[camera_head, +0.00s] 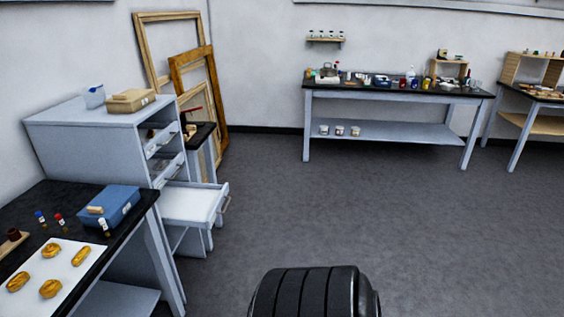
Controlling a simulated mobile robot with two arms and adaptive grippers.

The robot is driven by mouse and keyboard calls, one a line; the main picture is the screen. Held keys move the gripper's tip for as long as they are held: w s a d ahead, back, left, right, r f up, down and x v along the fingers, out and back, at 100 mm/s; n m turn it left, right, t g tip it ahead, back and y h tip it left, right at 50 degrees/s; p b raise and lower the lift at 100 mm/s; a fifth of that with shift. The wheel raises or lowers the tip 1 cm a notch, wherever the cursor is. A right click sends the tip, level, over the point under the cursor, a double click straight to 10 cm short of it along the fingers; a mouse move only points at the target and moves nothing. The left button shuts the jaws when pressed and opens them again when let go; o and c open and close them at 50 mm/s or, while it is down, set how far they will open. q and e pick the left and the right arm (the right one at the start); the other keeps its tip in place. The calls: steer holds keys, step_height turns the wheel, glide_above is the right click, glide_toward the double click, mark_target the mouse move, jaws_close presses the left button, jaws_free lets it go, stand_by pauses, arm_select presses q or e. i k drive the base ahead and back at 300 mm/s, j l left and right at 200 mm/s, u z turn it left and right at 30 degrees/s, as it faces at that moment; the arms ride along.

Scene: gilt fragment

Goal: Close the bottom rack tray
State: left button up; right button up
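A light grey drawer rack (95,140) stands against the left wall. Its bottom tray (192,204) is pulled far out to the right, over the floor, and looks empty. A handle (225,199) is on the tray's front. Two trays above it, the upper tray (160,141) and the middle tray (170,168), stand out much less. Neither of my grippers shows. Only a black ribbed part of my own body shows at the bottom middle, well apart from the tray.
A black-topped table (135,204) with a blue box (108,205), small bottles and gilt pieces stands in front of the rack. Gold frames (199,75) lean behind it. A long workbench (390,95) stands at the back. The grey floor (380,210) right of the tray is clear.

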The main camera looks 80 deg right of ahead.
mark_target(182, 203)
steer(key=z, duration=1.95)
steer(key=i+u, duration=0.25)
steer(key=i, duration=0.3)
steer(key=i+l+u, duration=0.3)
steer(key=i, duration=0.2)
steer(key=i+l+u, duration=0.25)
steer(key=i, duration=0.3)
